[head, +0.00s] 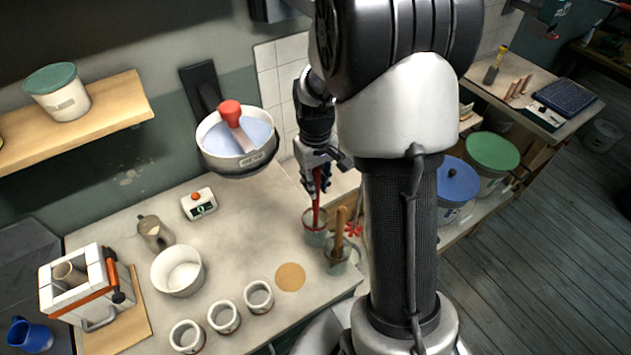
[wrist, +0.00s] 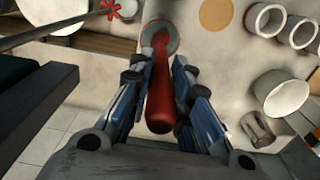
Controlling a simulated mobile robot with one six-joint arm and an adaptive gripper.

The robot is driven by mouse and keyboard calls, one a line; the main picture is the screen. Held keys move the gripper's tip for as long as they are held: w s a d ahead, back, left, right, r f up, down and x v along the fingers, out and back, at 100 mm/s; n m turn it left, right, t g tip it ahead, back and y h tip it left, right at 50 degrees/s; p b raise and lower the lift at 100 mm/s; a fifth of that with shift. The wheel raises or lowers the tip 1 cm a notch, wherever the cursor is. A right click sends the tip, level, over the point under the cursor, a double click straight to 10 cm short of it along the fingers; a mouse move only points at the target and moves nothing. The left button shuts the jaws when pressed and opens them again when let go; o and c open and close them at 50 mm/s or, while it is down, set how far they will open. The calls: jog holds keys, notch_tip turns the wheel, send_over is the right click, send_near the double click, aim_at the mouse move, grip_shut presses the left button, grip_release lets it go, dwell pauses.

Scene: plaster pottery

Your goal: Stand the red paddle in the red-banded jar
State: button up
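The red paddle (head: 317,205) stands nearly upright with its lower end in a small grey jar (head: 315,238) near the worktop's back right edge. Its thick red handle (wrist: 160,105) points up at the camera in the wrist view, with the round jar rim (wrist: 174,34) behind it. My gripper (head: 319,175) is above the jar, around the handle. In the wrist view my gripper (wrist: 159,68) has its fingers on both sides of the handle, with narrow gaps showing, so it looks open.
A second jar (head: 337,267) with a wooden-handled tool stands close beside. A red star-shaped knob (head: 354,229) is just right of it. A wall-mounted pan (head: 208,150) hangs left of my gripper. Several white cups and a bowl (head: 178,286) stand to the left.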

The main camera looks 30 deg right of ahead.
jog(key=o, duration=0.4)
jog(key=shift+r, duration=0.1)
notch_tip(320, 180, up, 12)
jog(key=shift+f, duration=0.1)
dwell(0.4)
dwell(0.8)
jog(key=s+a+f+t+b, duration=0.2)
jog(key=s+a+b, duration=0.4)
jog(key=s, duration=0.3)
jog(key=s+a+f+t+b, duration=0.2)
jog(key=s+a+b, duration=0.4)
jog(key=s, duration=0.4)
jog(key=shift+s+a+f+t+b, duration=0.2)
jog(key=shift+s+f+t+b, duration=0.1)
jog(key=shift+f, duration=0.5)
